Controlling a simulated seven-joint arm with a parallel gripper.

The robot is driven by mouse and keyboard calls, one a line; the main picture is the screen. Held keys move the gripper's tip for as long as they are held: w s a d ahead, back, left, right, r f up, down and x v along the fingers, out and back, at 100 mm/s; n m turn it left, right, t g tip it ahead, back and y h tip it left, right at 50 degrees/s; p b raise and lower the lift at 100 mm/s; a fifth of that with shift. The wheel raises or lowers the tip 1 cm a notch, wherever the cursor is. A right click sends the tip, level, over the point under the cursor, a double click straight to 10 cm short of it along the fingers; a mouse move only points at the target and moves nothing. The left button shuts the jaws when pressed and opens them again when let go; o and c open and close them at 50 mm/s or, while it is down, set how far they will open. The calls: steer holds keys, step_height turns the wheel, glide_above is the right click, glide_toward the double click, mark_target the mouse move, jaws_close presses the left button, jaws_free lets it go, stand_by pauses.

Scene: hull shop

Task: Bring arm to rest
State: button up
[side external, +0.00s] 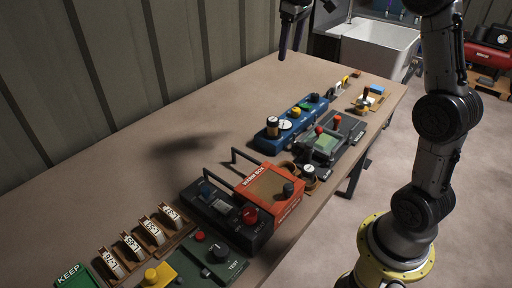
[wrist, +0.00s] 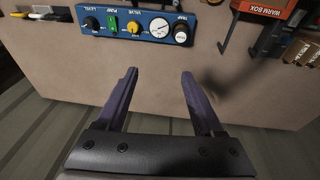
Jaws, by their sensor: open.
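My gripper (wrist: 158,78) is open in the wrist view, its two dark purple fingers apart with nothing between them. In the side external view my gripper (side external: 290,52) is high at the top, above the far left part of the table (side external: 190,125). Its fingers point down and touch nothing. My arm rises from the yellow base at the right, and its upper part leaves the top of the frame.
A blue control panel (side external: 290,121), an orange warm box (side external: 268,187), a dark unit (side external: 225,212) and a green test box (side external: 213,255) stand along the table's right side. Numbered rolls (side external: 132,248) sit at the front left. The table's left middle is clear, beside a ribbed wall (side external: 120,60).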

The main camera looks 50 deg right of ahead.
steer(key=s+a+r+n+t, duration=0.1)
steer(key=s+a+r+t, duration=0.25)
steer(key=s+a, duration=1.05)
steer(key=s+a+f+m+y, duration=0.1)
steer(key=s+a+f, duration=0.1)
steer(key=s+f, duration=0.9)
steer(key=shift+s+a+f, duration=0.15)
steer(key=shift+s, duration=0.4)
